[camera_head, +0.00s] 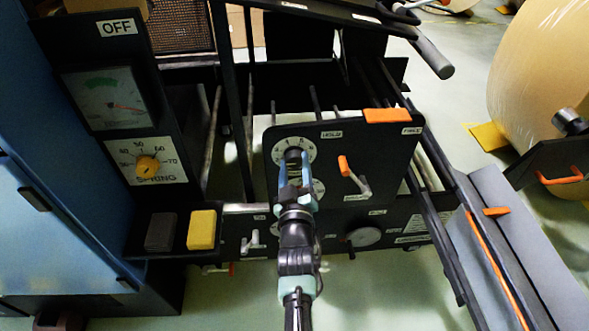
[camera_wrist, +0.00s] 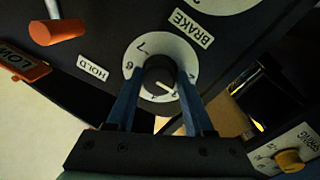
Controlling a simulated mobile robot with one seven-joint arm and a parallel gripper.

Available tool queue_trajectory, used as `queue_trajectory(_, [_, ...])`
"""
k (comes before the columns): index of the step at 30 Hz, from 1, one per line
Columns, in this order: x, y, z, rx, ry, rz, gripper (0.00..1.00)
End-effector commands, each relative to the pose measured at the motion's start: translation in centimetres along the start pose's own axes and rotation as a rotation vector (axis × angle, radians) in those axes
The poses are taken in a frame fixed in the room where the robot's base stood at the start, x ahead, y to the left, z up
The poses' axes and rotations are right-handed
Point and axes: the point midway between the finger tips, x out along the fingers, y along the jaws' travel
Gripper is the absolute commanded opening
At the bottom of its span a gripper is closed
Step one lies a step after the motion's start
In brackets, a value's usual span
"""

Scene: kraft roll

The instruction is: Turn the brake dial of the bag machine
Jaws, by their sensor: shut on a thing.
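The brake dial (camera_head: 306,146) is a white round plate with numbers on the dark machine panel. In the wrist view, the dial plate (camera_wrist: 148,50) sits beside a BRAKE label (camera_wrist: 192,28), with 6 and 7 readable at its left. Its black knob (camera_wrist: 159,74) carries a white pointer line slanting toward the lower right. My gripper (camera_head: 294,168) reaches the dial from below in the head view. In the wrist view, the blue fingers of my gripper (camera_wrist: 159,85) stand on both sides of the knob and are shut on it. The fingers hide part of the scale.
An orange-tipped lever (camera_head: 344,166) stands right of the dial. The SPRING dial (camera_head: 148,165) and a yellow block (camera_head: 202,230) are at left. A large kraft roll (camera_head: 545,75) stands at right.

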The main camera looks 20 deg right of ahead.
Motion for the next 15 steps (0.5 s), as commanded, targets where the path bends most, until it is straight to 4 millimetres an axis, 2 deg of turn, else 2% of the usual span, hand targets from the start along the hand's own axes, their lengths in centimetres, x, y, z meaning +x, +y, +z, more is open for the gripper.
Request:
queue_trajectory(6, [0.01,0.15,0.28,-0.170,0.012,0.005,0.00])
queue_trajectory(15, [0.02,0.22,0.17,-0.315,0.023,0.006,0.00])
